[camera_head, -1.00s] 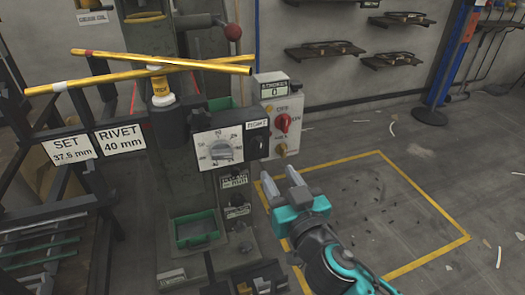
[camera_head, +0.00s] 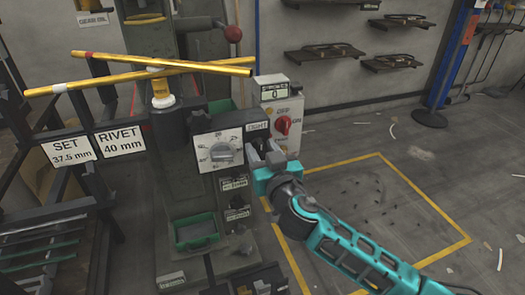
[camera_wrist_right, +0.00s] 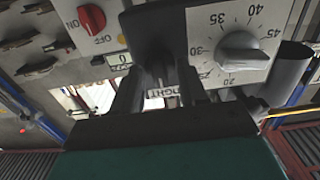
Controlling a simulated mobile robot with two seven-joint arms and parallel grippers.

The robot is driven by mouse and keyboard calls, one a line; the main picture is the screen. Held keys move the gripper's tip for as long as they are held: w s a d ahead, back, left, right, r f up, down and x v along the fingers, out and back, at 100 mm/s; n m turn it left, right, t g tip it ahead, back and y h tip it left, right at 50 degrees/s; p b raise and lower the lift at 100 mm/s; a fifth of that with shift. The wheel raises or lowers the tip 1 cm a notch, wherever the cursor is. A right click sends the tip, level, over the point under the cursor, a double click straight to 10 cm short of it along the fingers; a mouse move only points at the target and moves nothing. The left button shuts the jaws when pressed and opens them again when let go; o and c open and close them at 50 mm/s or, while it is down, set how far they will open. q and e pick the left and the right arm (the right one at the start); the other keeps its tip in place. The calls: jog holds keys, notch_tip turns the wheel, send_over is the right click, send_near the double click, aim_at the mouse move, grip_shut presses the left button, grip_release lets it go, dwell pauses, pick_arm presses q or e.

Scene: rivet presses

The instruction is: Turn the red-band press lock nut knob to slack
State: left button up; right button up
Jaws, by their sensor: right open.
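The press stands left of centre in the head view, with a white dial plate (camera_head: 217,150) and a grey pointer knob (camera_head: 222,152). The dial also shows upside down in the wrist view (camera_wrist_right: 240,45). Right of the dial is the black lock nut knob (camera_wrist_right: 155,35), under a label (camera_head: 256,126) that seems to read TIGHT. My right gripper (camera_head: 262,150) is open at this knob. In the wrist view its fingers (camera_wrist_right: 158,88) reach to either side of the knob's near part; contact is unclear. The gripper hides most of the knob in the head view. My left gripper is out of view.
A grey switch box (camera_head: 282,122) with a red ON/OFF knob stands close right of my gripper. Crossed yellow bars (camera_head: 165,66) extend above the dial. A green tray (camera_head: 196,231) sits below. The yellow-marked floor area (camera_head: 385,215) at right is mostly clear.

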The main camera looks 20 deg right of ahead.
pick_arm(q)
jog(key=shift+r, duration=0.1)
pick_arm(e)
grip_shut()
